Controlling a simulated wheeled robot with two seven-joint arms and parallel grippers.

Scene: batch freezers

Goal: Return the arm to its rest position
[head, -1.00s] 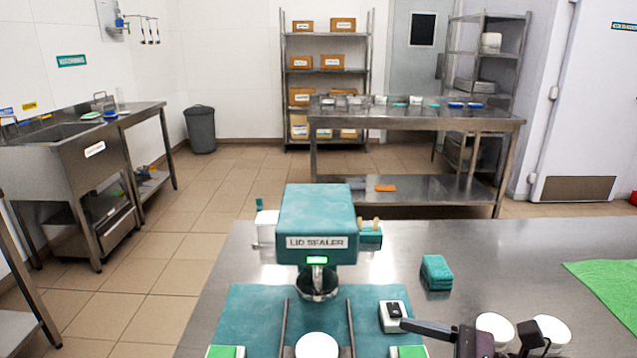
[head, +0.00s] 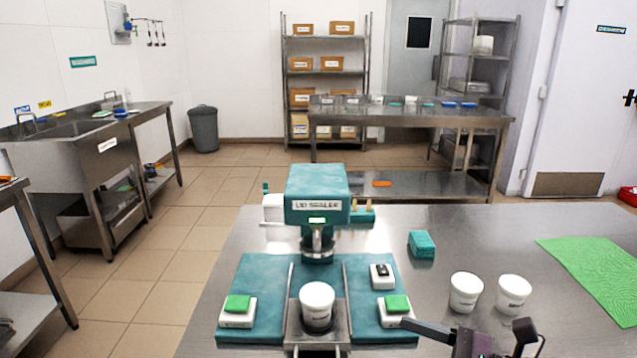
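My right gripper (head: 468,328) is low at the bottom right of the head view. Its two dark fingers stand wide apart with nothing between them. It is just in front of two white tubs on the steel table, the left tub (head: 466,294) and the right tub (head: 514,296), and appears apart from both. Most of the arm behind it is below the picture edge. My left gripper is not in view. The teal lid sealer (head: 318,192) stands at the table's middle, with a white tub (head: 317,307) under its head.
Two green buttons (head: 238,304) (head: 397,304) and a black switch (head: 382,271) sit on the sealer's teal base. A teal block (head: 422,244) lies behind the tubs. A green mat (head: 594,272) lies at the right.

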